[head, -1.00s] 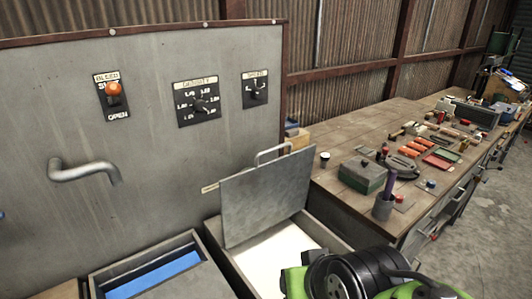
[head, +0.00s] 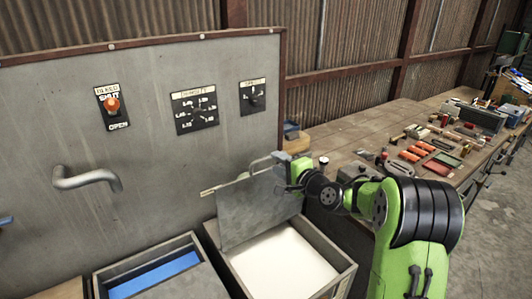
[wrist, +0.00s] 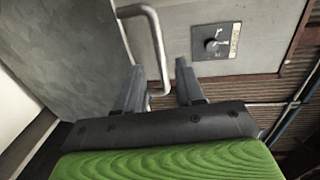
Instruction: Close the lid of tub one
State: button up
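A grey metal lid (head: 240,215) stands raised and tilted back at the rear of an open tub (head: 345,275) with white contents. I cannot read a number on the tub. The lid's bar handle (head: 262,160) is at its top edge, and the handle also shows in the wrist view (wrist: 160,45). My gripper (head: 282,172) is at the lid's upper right, by the handle. In the wrist view its two fingers (wrist: 160,66) are apart, with the lower end of the handle showing between them, close to the left finger. Contact is unclear.
A second tub (head: 190,238) with blue contents stands to the left. Behind is a grey panel (head: 150,150) with a bent pipe handle (head: 88,180), a lever and two dials. A workbench (head: 350,128) with many small items runs along the right.

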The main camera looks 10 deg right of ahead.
aim_at(270, 158)
jog(key=r+p+x, duration=0.1)
jog(key=x, duration=0.6)
jog(key=shift+a+f, duration=0.15)
jog(key=shift+f, duration=0.35)
jog(key=shift+c, duration=0.3)
grip_shut()
